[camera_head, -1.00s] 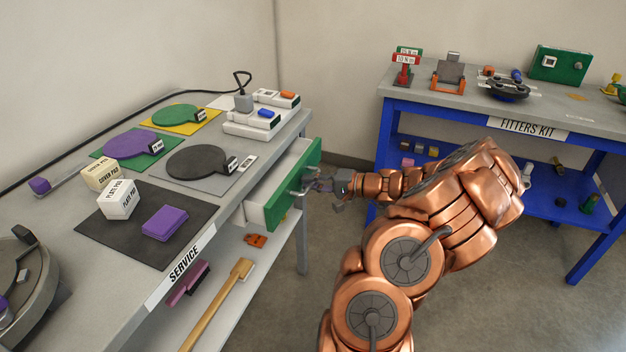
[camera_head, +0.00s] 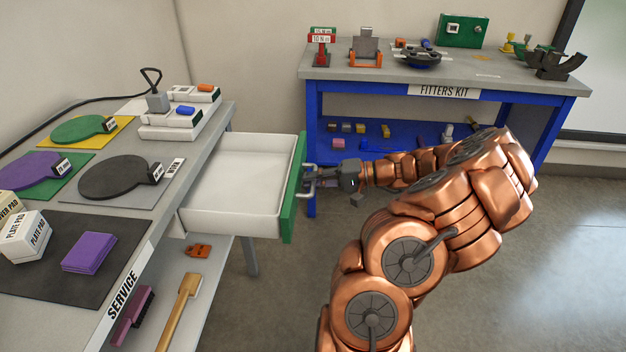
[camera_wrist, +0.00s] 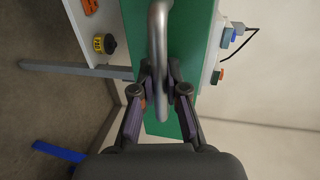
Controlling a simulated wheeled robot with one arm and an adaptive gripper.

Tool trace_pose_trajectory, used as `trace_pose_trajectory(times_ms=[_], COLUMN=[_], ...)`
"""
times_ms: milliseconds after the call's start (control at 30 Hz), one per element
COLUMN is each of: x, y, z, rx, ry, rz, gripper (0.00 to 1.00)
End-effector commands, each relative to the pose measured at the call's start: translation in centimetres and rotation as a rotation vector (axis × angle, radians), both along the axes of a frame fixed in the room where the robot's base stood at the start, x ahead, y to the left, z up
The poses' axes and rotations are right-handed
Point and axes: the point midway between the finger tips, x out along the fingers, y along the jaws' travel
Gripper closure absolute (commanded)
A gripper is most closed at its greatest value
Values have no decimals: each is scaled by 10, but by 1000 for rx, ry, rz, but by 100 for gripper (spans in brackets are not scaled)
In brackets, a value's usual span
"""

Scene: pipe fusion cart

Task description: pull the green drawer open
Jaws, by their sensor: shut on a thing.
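The green drawer (camera_head: 293,190) stands far out from the grey service bench, with its white inside (camera_head: 235,180) in view and empty. Its green front also shows in the wrist view (camera_wrist: 190,35). A grey metal handle (camera_wrist: 158,50) is fixed to the front. My gripper (camera_head: 318,178) is at the handle, on the outer side of the drawer front. In the wrist view my gripper's fingers (camera_wrist: 160,82) are closed around the handle bar.
The service bench (camera_head: 205,150) carries coloured discs, pads and boxes. A lower shelf (camera_head: 215,270) holds a brush and a wooden-handled tool. The blue fitters kit table (camera_head: 312,130) stands just behind the drawer front and my gripper. Open floor lies in front.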

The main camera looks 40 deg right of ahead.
Motion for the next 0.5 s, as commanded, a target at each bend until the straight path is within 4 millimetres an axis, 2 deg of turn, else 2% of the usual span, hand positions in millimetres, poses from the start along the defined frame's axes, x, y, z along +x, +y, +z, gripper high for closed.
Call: trace_pose_trajectory(times_ms=[167, 200, 400, 500], x=[0, 0, -1, -1], y=[-1, -1, -1, -1], z=[0, 0, 0, 0], rx=[0, 0, 0, 0], ry=[1, 0, 0, 0], rz=[-3, -4, -4, -3], gripper=[100, 83, 62, 61])
